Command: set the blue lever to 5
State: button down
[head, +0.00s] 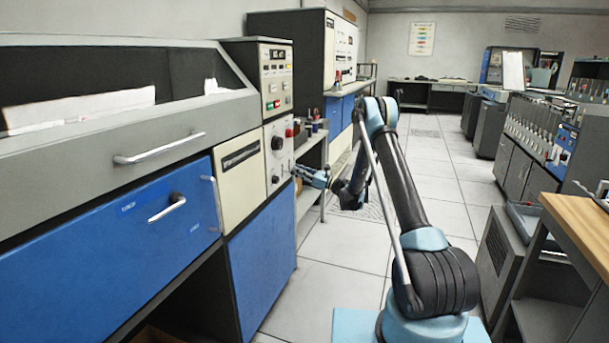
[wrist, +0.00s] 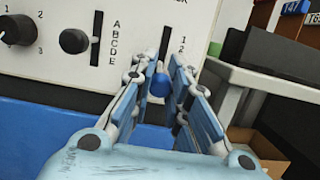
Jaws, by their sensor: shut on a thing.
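The blue lever (wrist: 160,86) has a round blue knob and sits between my gripper's fingertips in the wrist view. My gripper (wrist: 170,78) is shut on it. A dark vertical slot (wrist: 164,42) shows above the knob, with the marks 1 and 2 beside its upper part. The lower marks are hidden by my fingers, so the setting beside the lever cannot be read. In the head view, my gripper (head: 303,174) is at the front of the cream control panel (head: 278,150), and the lever cannot be made out there.
A black-knobbed lever (wrist: 74,41) in a slot marked A to E and a black rotary knob (wrist: 17,31) are on the same panel to the left. A grey shelf unit (wrist: 262,78) stands close on the right. Open tiled floor (head: 340,250) lies right of the machine.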

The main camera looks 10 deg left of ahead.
jog(key=shift+a+f, duration=0.25)
jog(key=shift+f, duration=0.85)
jog(key=c, duration=1.5)
grip_release()
jog(key=shift+d, duration=0.15)
jog(key=shift+w, duration=0.1)
jog(key=v, duration=1.2)
